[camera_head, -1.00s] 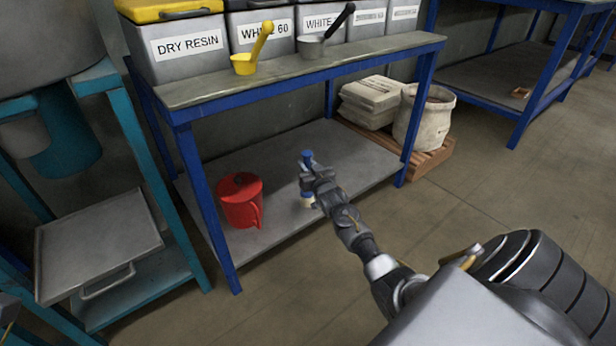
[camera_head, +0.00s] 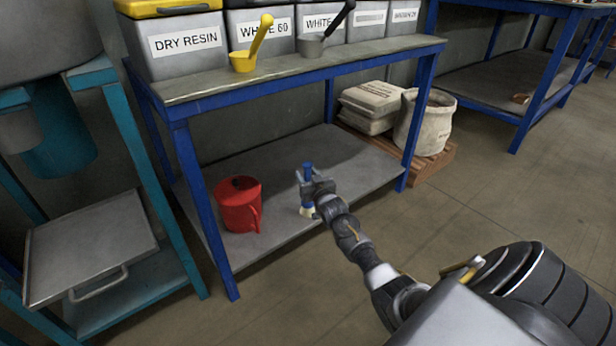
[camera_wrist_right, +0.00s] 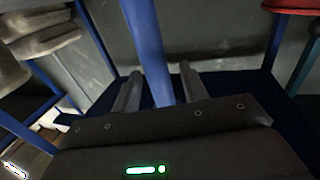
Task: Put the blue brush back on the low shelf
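The blue brush (camera_head: 308,172) has a blue handle and pale bristles at its lower end. It is upright over the low shelf (camera_head: 282,228), right of the red jug. My right gripper (camera_head: 311,184) is around the handle and looks shut on it. In the right wrist view the blue handle (camera_wrist_right: 147,40) runs between the two fingers. A small gap shows beside the right finger there, so the exact contact is unclear. I cannot tell whether the bristles touch the shelf. My left gripper is not in view.
A red jug (camera_head: 240,204) stands on the low shelf. Grey bins and two scoops, yellow (camera_head: 243,63) and dark (camera_head: 311,48), are on the bench top (camera_head: 210,83) above. Blue legs frame the shelf. Sacks (camera_head: 372,106) sit on a pallet at right. The shelf's back is clear.

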